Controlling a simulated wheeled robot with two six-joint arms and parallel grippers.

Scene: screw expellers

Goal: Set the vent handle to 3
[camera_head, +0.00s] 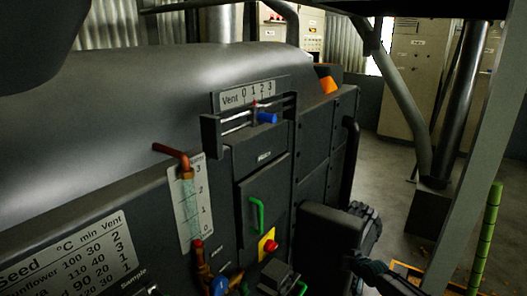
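The vent handle (267,118) is a blue knob on a slider that runs along two horizontal rails on the dark machine. Above it is the vent scale plate (232,98), marked 0, 1, 2, 3 from left to right. A small red pointer (254,104) on the slider stands about below the 1. My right gripper (352,261) seems to be the dark shape at the lower right, well below and right of the handle and apart from it. It is too dark to tell whether its fingers are open. My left gripper is not in view.
A sight gauge (188,205) with a red pipe is left of the vent. Below are a green door handle (257,214), a red button on a yellow plate (267,244) and a seed table plate (75,262). A metal post (461,100) stands at right. Space before the vent looks clear.

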